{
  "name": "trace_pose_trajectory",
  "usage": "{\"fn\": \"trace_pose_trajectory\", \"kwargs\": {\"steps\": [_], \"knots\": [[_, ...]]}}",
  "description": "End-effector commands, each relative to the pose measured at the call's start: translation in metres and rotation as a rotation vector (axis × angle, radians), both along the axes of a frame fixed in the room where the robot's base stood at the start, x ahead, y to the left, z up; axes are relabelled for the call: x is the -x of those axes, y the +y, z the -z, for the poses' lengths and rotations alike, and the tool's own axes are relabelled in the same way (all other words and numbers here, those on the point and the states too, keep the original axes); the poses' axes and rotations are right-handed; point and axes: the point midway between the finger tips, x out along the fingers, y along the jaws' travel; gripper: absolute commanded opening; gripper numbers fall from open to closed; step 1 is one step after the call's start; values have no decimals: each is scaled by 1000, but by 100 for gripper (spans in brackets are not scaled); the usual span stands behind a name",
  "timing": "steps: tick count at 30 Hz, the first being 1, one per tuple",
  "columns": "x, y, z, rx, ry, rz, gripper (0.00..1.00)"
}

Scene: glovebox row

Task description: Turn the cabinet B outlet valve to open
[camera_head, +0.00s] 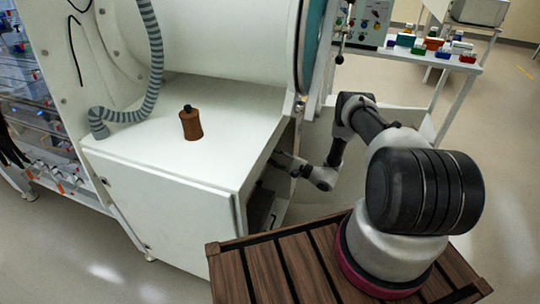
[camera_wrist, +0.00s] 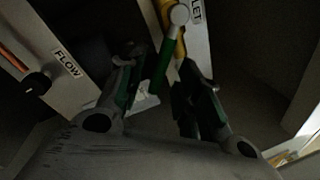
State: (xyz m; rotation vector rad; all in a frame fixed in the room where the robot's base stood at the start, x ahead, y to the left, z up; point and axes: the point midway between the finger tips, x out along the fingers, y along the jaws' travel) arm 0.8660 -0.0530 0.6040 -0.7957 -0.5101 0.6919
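In the wrist view a valve with a green lever (camera_wrist: 161,66) hangs from a grey round hub (camera_wrist: 179,14). A yellow part (camera_wrist: 181,44) shows behind it. A label (camera_wrist: 196,10) beside the hub reads only "LET"; the rest is cut off. My gripper (camera_wrist: 162,70) is open, its two dark fingers on either side of the lever's lower end. I cannot tell whether either finger touches it. In the head view my gripper (camera_head: 281,160) reaches into the dark opening in the cabinet's side, and the valve is hidden there.
A "FLOW" label (camera_wrist: 66,63) and a dark knob (camera_wrist: 37,84) are on a pale panel at left. The white cabinet (camera_head: 165,203) carries a brown bottle (camera_head: 191,123) and a grey hose (camera_head: 155,60). A side table (camera_head: 455,68) with coloured containers stands at right.

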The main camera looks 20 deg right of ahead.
Motion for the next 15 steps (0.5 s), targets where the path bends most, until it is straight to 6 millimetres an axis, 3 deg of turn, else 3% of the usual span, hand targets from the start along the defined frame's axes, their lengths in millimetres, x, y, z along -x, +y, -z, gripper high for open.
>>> {"fn": "trace_pose_trajectory", "kwargs": {"steps": [6, 15], "knots": [[34, -38, 9, -1, 1, 5, 35], [59, -65, 14, 0, 1, 2, 35]]}}
